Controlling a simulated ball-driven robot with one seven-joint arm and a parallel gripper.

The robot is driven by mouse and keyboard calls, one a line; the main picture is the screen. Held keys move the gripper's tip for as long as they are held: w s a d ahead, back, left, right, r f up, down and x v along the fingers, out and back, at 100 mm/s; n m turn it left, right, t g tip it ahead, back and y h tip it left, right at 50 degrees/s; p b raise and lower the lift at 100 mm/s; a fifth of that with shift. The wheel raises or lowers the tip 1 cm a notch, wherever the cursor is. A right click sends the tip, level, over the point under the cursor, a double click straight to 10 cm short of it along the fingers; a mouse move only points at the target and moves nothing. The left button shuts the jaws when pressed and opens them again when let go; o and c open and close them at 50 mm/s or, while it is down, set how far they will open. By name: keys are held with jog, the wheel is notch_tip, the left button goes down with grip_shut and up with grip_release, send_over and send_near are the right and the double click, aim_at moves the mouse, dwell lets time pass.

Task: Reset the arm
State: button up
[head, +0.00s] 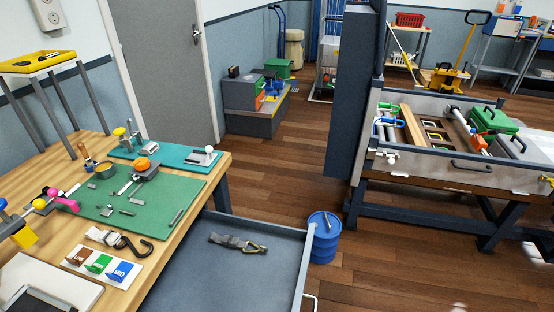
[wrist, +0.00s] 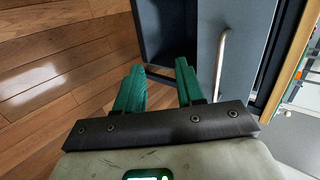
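My gripper (wrist: 158,72) shows in the wrist view with its two green fingers apart and nothing between them. It is near a dark grey cabinet or drawer front (wrist: 208,35) with a silver bar handle (wrist: 221,62). The handle is to the right of the fingers, and I see no contact with it. My arm and gripper do not show in the head view.
A wooden workbench (head: 205,187) with a green mat (head: 165,215) and tools stands at the left. A grey open tray or drawer (head: 215,285) holds a strap (head: 238,242). A blue drum (head: 322,245) and a loaded table (head: 400,205) stand right. Wooden floor (head: 275,165) is clear between.

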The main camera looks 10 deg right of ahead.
jog(key=s+d+r+n+g+h+p, duration=0.1)
jog(key=s+d+r+n+h+p, duration=0.1)
jog(key=s+r+h, duration=0.5)
jog(key=s+d+h+p, duration=0.1)
jog(key=s+d+h, duration=0.1)
jog(key=s+h, duration=0.1)
jog(key=shift+s+d+r+n, duration=0.3)
jog(key=shift+s+d+r, duration=0.05)
jog(key=shift+s+r, duration=0.05)
